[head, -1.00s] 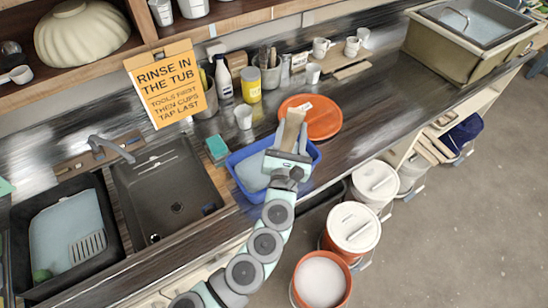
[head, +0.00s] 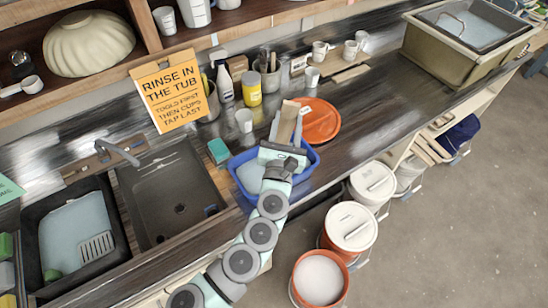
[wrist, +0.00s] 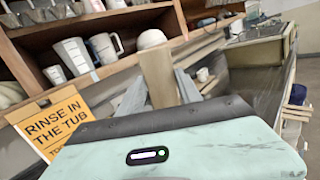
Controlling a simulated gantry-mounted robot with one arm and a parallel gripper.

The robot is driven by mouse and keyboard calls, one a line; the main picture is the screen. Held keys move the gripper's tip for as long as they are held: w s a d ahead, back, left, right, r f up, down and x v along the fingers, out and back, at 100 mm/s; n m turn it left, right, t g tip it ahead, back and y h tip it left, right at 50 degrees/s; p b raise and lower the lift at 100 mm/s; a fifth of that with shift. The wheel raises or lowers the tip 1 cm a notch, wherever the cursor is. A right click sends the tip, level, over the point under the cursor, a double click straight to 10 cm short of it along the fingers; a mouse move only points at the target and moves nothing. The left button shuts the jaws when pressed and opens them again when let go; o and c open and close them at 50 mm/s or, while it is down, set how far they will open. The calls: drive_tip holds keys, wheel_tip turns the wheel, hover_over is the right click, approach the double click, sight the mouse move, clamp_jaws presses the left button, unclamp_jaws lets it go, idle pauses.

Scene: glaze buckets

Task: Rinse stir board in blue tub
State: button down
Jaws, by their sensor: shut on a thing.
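My gripper (head: 285,134) is shut on the stir board (head: 287,119), a pale wooden strip that points up and away from the jaws. In the wrist view, the stir board (wrist: 158,77) stands between the two grey fingers (wrist: 158,98). The blue tub (head: 312,167) sits on the counter below, with pale water (head: 250,177) showing at its left. My gripper and wrist are over the tub and hide much of its inside. The board's held end is hidden, and I cannot tell whether any of it is wet.
An orange lid (head: 319,121) lies right behind the tub. A teal sponge (head: 218,151), a white cup (head: 244,120) and a yellow jar (head: 252,86) stand close by. The dark sink (head: 172,195) is at left. Lidded buckets (head: 350,226) stand below the counter edge.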

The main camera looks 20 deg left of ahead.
drive_tip(key=shift+s+d+r+p, duration=0.15)
drive_tip(key=shift+d+r+p, duration=0.05)
drive_tip(key=shift+r+p, duration=1.1)
drive_tip(key=shift+s+d+r+p, duration=0.15)
drive_tip(key=shift+r+p, duration=1.05)
drive_tip(key=shift+r, duration=0.15)
drive_tip(key=shift+f, duration=0.1)
